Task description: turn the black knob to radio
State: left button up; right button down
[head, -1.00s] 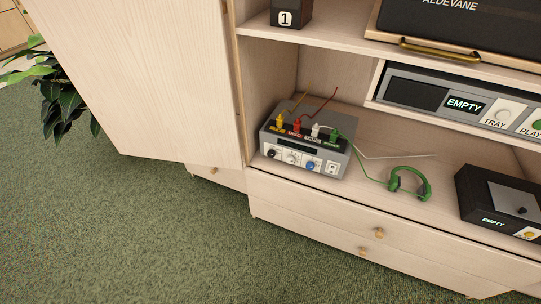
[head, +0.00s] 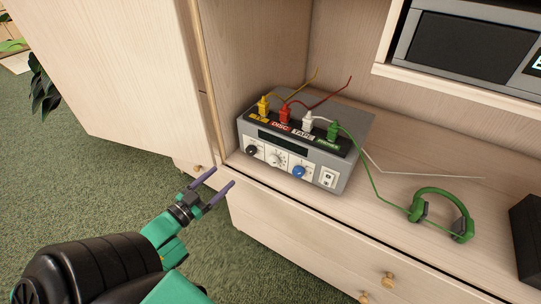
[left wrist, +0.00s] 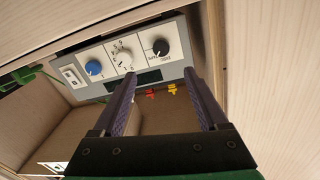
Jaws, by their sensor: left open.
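The black knob (head: 252,150) is at the left end of the front panel of a grey box (head: 355,128) on the cabinet shelf. In the left wrist view the black knob (left wrist: 161,47) shows upside down, at the right of the panel, with small lettering beside it that is too small to read surely. My left gripper (head: 220,178) is open and empty, in front of and below the box's left end, apart from the knob. In the left wrist view its two fingers (left wrist: 160,97) reach toward the panel. My right gripper is not in view.
A white dial (head: 275,160) and a blue knob (head: 299,171) sit beside the black knob. Yellow, red, white and green plugs stand on top. Green headphones (head: 440,215) lie on the shelf to the right. A cabinet door (head: 120,70) stands at the left.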

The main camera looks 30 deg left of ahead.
aim_at(249, 152)
pick_arm(q)
jog(key=w+b, duration=0.2)
jog(key=w, duration=1)
jog(key=shift+d, duration=0.1)
jog(key=shift+w, duration=0.55)
grip_shut()
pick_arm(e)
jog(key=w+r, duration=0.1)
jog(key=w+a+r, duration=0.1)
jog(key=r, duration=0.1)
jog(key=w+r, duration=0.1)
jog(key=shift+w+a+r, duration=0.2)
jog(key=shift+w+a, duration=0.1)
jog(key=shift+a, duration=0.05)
